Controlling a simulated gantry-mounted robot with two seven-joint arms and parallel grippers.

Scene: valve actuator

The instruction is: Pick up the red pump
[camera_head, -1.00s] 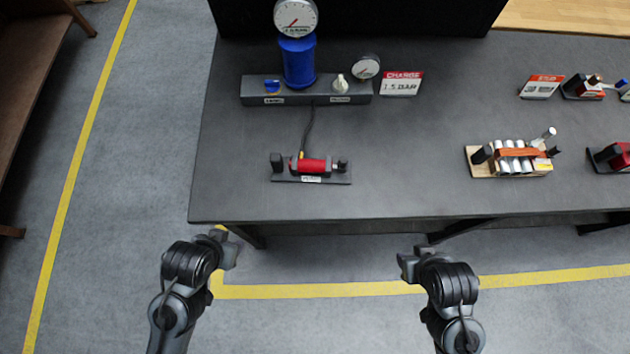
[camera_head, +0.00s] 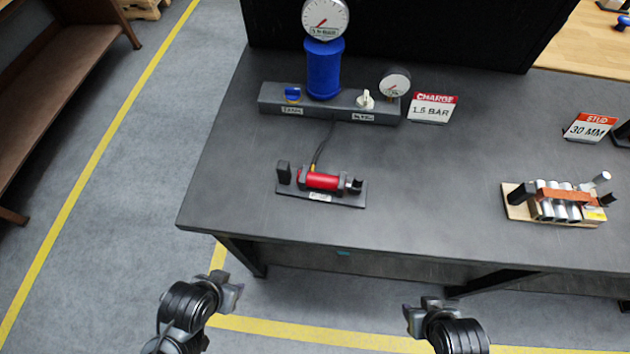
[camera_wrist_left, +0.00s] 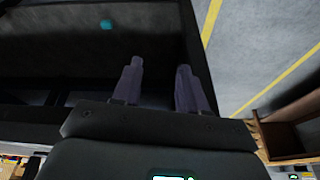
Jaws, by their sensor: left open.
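The red pump (camera_head: 322,181) is a small red cylinder lying across a dark base plate (camera_head: 330,199) near the front left of the grey table. A dark cable runs from it towards the gauge block behind. My left gripper (camera_head: 232,292) is in front of the table's front edge, below and left of the pump, apart from it. In the left wrist view its two fingers (camera_wrist_left: 158,85) are spread with nothing between them. My right gripper (camera_head: 412,318) is also in front of the table, empty as far as I see; its jaw opening is too small to tell.
Behind the pump stands a grey block (camera_head: 390,114) with a blue cylinder (camera_head: 324,70), gauges and knobs. A "1.5 BAR" sign (camera_head: 432,108) is beside it. A wooden board with silver cylinders (camera_head: 560,202) sits to the right. The table top (camera_head: 430,190) between is clear.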

